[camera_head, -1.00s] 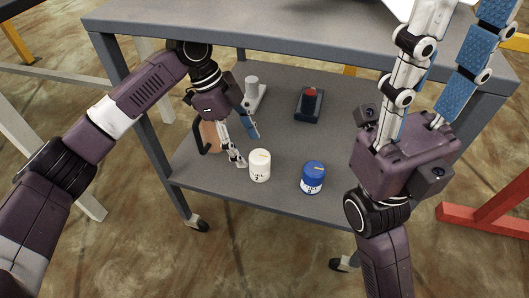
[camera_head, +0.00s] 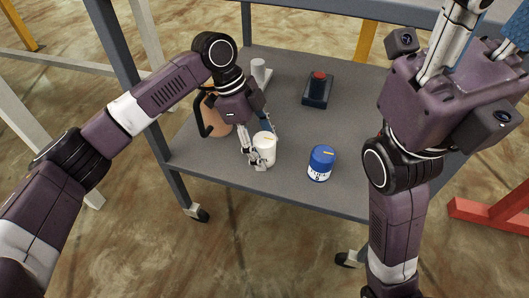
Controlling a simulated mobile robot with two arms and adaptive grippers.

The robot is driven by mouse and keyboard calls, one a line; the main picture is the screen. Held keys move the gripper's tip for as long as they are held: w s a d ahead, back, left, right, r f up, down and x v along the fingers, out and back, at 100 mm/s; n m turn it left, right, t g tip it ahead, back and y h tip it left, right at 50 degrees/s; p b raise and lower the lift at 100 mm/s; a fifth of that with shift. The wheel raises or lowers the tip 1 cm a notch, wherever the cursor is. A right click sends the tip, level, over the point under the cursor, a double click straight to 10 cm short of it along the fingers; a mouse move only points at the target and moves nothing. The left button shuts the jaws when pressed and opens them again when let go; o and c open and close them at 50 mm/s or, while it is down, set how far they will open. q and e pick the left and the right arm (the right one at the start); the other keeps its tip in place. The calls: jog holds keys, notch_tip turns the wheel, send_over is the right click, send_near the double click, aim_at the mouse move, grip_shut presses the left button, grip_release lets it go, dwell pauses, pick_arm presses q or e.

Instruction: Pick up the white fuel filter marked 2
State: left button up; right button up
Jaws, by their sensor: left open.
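The white fuel filter (camera_head: 266,146) stands upright on the lower shelf (camera_head: 215,172) of a grey cart, near its front edge. My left gripper (camera_head: 261,150) is open and low at the filter. One finger is at the filter's front left and the other is behind it, partly hidden. I cannot tell whether either finger touches it. The filter's mark is covered by the front finger. My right gripper (camera_head: 484,45) is raised at the upper right, empty, with its fingers apart and their tips cut off by the frame.
A blue filter (camera_head: 321,163) stands just right of the white one. A dark box with a red button (camera_head: 318,90) is farther back. A white fitting (camera_head: 259,73) and a tan jug with a black handle (camera_head: 217,112) are behind my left gripper. The cart's upper shelf (camera_head: 330,13) overhangs the back.

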pick_arm(q)
jog(key=shift+c, duration=0.6)
jog(key=c, duration=1.4)
jog(key=shift+r, duration=0.15)
